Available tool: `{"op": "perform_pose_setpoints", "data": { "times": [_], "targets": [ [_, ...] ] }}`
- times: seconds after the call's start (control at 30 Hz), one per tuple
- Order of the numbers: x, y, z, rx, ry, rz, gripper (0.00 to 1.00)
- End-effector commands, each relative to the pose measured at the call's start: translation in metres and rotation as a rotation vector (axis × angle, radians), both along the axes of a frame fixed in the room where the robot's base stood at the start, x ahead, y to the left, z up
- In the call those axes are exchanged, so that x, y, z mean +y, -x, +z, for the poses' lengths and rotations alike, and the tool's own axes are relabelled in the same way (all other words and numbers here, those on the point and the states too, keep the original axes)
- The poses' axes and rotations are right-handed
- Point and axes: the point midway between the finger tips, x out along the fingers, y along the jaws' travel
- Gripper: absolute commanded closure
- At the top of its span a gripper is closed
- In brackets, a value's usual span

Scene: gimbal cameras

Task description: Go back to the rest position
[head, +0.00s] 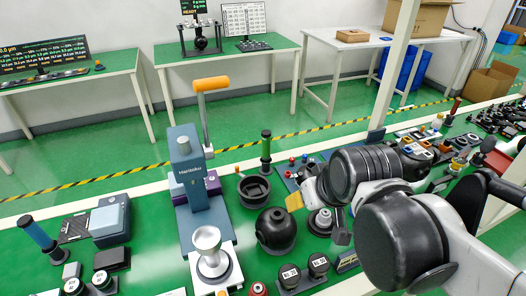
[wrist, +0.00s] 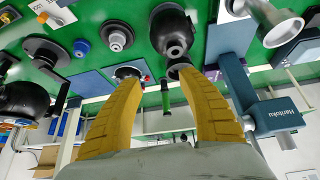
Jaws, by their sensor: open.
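My gripper (wrist: 157,105) shows in the wrist view as two yellow ribbed fingers, spread apart with nothing between them. In the head view my arm comes in from the right, and a yellow fingertip (head: 294,202) shows left of my dark wrist, above the green bench. Most of the gripper is hidden behind the wrist there.
A blue Haritoku press (head: 187,190) with an orange-tipped lever stands left of my arm. A black round-bodied gimbal unit (head: 275,230) sits between them. Small parts crowd the bench at right. A green floor aisle (head: 250,125) lies behind the bench.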

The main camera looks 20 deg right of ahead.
Motion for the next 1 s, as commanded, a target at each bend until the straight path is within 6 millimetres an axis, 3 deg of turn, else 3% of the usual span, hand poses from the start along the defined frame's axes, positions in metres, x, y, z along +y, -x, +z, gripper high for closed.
{"op": "perform_pose_setpoints", "data": {
  "times": [0.1, 0.2, 1.0],
  "targets": [
    [0.022, 0.015, 0.001, -0.034, -0.016, 0.006, 0.53],
    [0.028, 0.021, 0.001, -0.048, -0.024, 0.005, 0.53],
    [0.03, 0.022, 0.002, -0.052, -0.027, 0.002, 0.53]
  ]
}}
